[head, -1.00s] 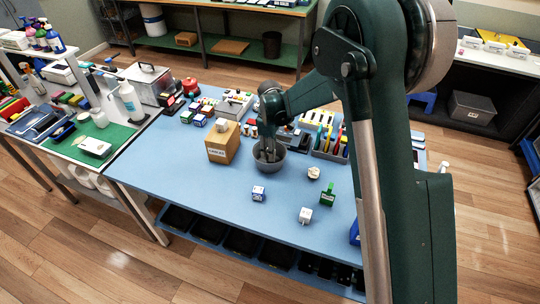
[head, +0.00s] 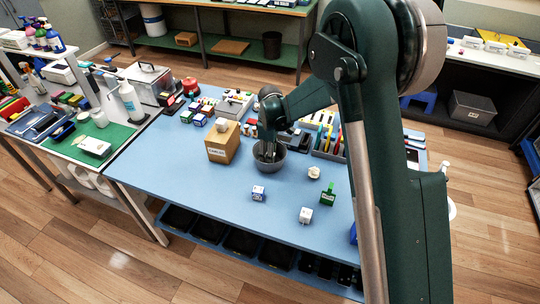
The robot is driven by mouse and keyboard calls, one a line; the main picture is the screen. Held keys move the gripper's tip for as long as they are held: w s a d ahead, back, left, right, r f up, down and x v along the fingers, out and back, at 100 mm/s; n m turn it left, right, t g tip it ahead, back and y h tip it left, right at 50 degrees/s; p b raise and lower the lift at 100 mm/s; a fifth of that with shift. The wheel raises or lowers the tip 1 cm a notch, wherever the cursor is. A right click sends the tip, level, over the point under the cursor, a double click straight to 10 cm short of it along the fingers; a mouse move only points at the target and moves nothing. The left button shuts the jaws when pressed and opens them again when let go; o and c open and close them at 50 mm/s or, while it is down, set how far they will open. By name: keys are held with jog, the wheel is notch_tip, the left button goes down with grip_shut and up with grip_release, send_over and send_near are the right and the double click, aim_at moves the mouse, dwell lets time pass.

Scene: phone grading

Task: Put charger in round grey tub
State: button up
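The round grey tub (head: 270,167) stands on the blue table, right of a cardboard box. My gripper (head: 267,152) points down into the tub's mouth, with its fingertips at or below the rim. The tub wall and the small size hide whether the fingers are open or shut, and whether anything is between them. Several small white items could be chargers: a blue and white cube (head: 258,193), a white cube (head: 305,215) and a round white piece (head: 314,172). I cannot tell which is the charger. A white piece (head: 221,124) also sits on the box.
The cardboard box (head: 222,146) stands close left of the tub. A green item (head: 327,194) lies to the right. A tool organiser (head: 328,135) and several small boxes crowd the table's back. The front left of the blue table (head: 180,175) is clear.

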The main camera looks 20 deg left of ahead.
jog(key=shift+r, duration=0.1)
notch_tip(320, 180, up, 12)
jog(key=p, duration=0.1)
dwell(0.7)
dwell(0.6)
jog(key=s+d+r+m+t, duration=0.1)
jog(key=s+d+r+m, duration=0.2)
jog(key=d+r, duration=0.55)
jog(key=s+d+r+m+t+y, duration=0.1)
jog(key=s+d+r+m, duration=0.3)
jog(key=d, duration=0.7)
jog(key=s+d+r+m+t, duration=0.1)
jog(key=s+d+r, duration=0.1)
jog(key=d+r, duration=0.7)
jog(key=s+d+f+m+t+h, duration=0.1)
jog(key=s+d+m+t, duration=0.3)
jog(key=s+d+m, duration=0.6)
jog(key=s+d+f, duration=0.1)
jog(key=s+d, duration=1.1)
jog(key=s, duration=0.1)
jog(key=shift+d, duration=0.3)
